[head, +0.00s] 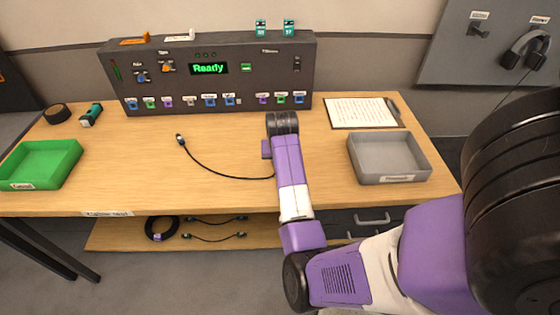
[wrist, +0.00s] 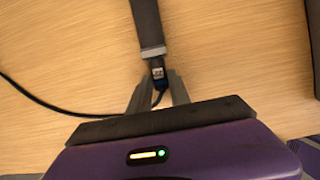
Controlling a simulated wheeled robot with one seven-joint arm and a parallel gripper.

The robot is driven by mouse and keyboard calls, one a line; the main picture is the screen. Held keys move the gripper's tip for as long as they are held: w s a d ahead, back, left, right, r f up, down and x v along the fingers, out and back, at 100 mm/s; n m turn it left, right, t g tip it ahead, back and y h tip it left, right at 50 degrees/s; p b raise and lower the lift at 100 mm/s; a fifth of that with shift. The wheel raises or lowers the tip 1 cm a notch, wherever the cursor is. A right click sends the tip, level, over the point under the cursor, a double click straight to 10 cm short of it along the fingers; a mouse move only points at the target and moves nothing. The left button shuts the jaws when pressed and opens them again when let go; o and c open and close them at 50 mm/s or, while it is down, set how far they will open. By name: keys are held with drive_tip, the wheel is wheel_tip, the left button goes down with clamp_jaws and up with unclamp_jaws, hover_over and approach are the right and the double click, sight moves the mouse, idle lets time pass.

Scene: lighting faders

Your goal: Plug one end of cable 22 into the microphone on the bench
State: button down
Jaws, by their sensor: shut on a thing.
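My gripper (wrist: 158,82) is shut on a small dark cable plug (wrist: 158,72) with a pale label in the wrist view. The plug sits in line with the grey-ringed end of a dark tapered cylinder, which looks like the microphone (wrist: 147,22). The two appear to meet, but I cannot tell how far the plug is in. The black cable (wrist: 30,98) loops from the plug to the left. In the head view the cable (head: 225,176) lies on the bench, its other plug (head: 180,139) free. My arm hides the fingers and the microphone there.
The lighting console (head: 215,75) stands at the back of the bench (head: 140,165). A green tray (head: 40,165) is at left, a grey tray (head: 388,158) and clipboard (head: 361,113) at right. Coiled and straight cables (head: 215,237) lie on the lower shelf. The bench's left middle is mostly clear.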

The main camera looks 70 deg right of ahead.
idle(0.4)
drive_tip(key=c, duration=1.1)
unclamp_jaws()
drive_tip(key=v, duration=0.7)
drive_tip(key=shift+a+r, duration=0.15)
drive_tip(key=shift+r, duration=0.2)
